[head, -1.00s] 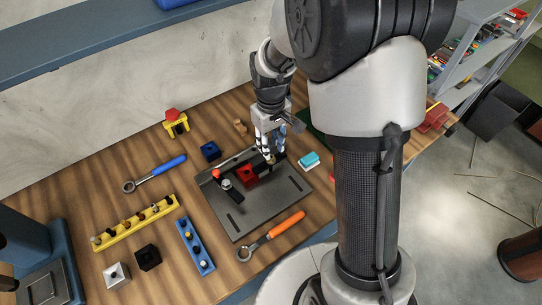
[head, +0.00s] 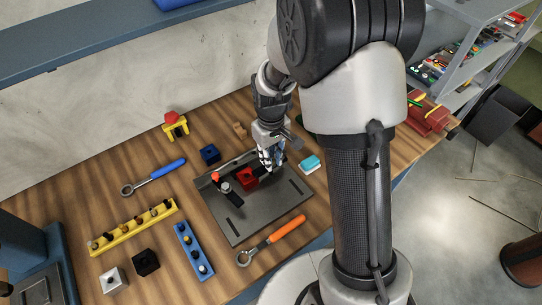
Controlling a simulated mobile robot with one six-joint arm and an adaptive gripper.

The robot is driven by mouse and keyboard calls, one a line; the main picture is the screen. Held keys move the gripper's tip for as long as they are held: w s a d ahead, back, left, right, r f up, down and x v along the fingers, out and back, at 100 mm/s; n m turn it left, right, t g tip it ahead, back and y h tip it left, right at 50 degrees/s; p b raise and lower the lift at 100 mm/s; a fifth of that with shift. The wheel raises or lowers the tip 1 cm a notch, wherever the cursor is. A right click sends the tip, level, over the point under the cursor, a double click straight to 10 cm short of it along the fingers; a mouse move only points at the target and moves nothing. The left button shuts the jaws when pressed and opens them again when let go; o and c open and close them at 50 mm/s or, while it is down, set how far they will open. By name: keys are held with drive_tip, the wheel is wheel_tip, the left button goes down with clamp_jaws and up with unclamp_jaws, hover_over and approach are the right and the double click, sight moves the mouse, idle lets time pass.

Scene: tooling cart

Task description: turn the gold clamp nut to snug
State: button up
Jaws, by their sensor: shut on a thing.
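My gripper (head: 268,164) points down over the back right part of the dark grey fixture plate (head: 262,213). Its fingers are shut at the clamp beside the red block (head: 246,179), just to the right of that block. The gold clamp nut is hidden by the fingers, at the spot they close on. A dark strap clamp with a grey nut (head: 225,187) and a red-topped post (head: 215,177) stand on the plate left of the red block.
An orange-handled ring wrench (head: 272,240) lies at the plate's front edge, and a blue-handled one (head: 152,177) lies to the left. A yellow rack (head: 134,228), a blue rack (head: 194,250) and a cyan block (head: 310,163) surround the plate. The plate's front is clear.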

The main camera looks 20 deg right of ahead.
clamp_jaws()
drive_tip(key=shift+m+p, duration=0.4)
drive_tip(key=shift+m, duration=1.2)
drive_tip(key=o, duration=0.5)
unclamp_jaws()
drive_tip(key=shift+o, duration=0.2)
